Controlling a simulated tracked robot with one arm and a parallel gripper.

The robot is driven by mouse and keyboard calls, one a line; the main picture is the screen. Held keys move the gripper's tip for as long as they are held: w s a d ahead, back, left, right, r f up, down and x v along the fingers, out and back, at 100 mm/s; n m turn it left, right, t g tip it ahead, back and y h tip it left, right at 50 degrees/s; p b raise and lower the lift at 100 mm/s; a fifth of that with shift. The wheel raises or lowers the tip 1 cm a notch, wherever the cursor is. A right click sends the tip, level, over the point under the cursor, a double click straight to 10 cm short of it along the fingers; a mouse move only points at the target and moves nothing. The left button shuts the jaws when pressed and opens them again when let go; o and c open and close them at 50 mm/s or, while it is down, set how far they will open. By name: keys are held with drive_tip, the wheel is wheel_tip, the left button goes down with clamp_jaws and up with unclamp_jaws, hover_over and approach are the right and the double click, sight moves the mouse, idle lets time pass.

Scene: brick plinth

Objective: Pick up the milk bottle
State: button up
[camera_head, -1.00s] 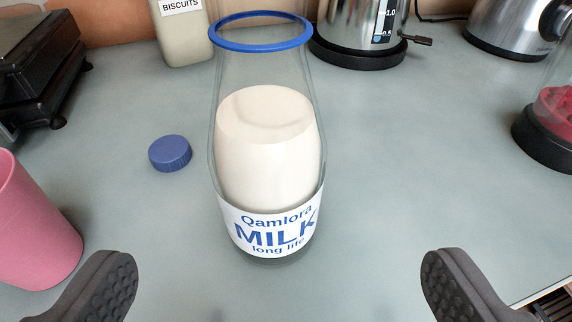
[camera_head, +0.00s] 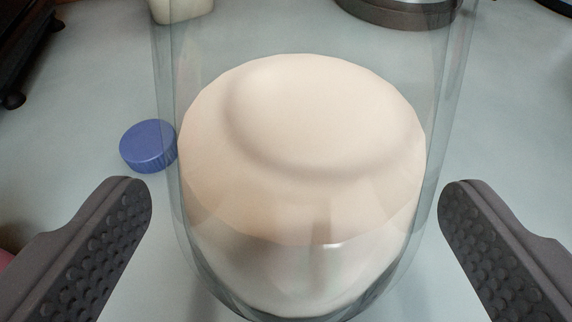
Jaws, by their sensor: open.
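The milk bottle (camera_head: 305,190) is clear glass with white milk inside. It fills the middle of the view, very close to the camera, and its top runs out of the picture. The label and the blue rim do not show now. My gripper (camera_head: 295,195) is open, with one dark, studded finger on each side of the bottle. A gap shows between each fingertip and the glass. The blue cap (camera_head: 148,146) lies on the counter to the left, just behind the left fingertip.
The grey-green counter (camera_head: 85,80) is clear around the cap. A dark appliance (camera_head: 22,45) stands at the far left. A pale container (camera_head: 180,10) and a metal appliance base (camera_head: 400,12) stand behind the bottle. A sliver of pink shows at the lower left edge.

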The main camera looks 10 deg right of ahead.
drive_tip(key=shift+w+d+f, duration=0.1)
drive_tip(key=shift+w+f, duration=0.1)
drive_tip(key=shift+w, duration=0.25)
drive_tip(key=c, duration=1.6)
drive_tip(key=shift+r, duration=0.2)
